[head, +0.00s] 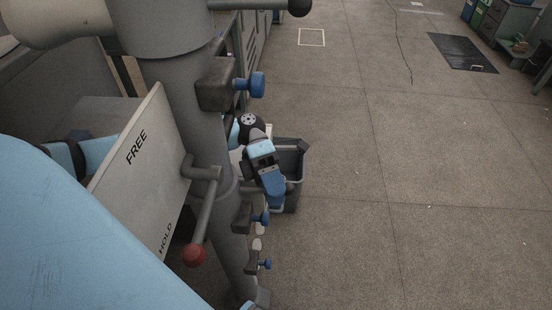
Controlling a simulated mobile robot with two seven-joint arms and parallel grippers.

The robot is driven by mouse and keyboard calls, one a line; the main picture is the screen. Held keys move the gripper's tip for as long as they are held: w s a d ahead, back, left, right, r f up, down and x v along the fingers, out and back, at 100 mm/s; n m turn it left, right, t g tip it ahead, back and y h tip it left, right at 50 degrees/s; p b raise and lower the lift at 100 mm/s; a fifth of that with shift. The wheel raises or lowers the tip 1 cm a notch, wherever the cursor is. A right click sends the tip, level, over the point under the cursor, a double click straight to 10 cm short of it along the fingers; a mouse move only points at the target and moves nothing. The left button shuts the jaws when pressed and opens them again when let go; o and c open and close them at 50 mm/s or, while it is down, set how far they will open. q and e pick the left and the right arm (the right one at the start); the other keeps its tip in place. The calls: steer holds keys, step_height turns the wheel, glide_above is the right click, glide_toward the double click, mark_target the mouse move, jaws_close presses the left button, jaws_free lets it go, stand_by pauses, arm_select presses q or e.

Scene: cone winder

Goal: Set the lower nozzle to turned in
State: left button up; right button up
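A thick grey column (180,95) runs down the left half of the head view. Several dark blocks with blue knob-like nozzles stick out to its right: a large upper one (250,85), a smaller one further down (262,218) and the lowest, smallest one (266,264). I cannot tell which way the lowest one is turned. My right gripper is not in view.
A pale plate (140,165) marked FREE and HOLD stands beside the column, with a red-ended lever (194,254) near HOLD. A dark bin (291,158) stands behind my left gripper. The floor to the right is mostly clear, with a dark mat (462,52).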

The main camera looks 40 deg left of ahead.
arm_select(q)
steer(key=v, duration=1.3)
steer(key=shift+w+a+b, duration=0.25)
steer(key=shift+w+b, duration=0.05)
steer(key=shift+b, duration=0.05)
steer(key=shift+r, duration=0.1)
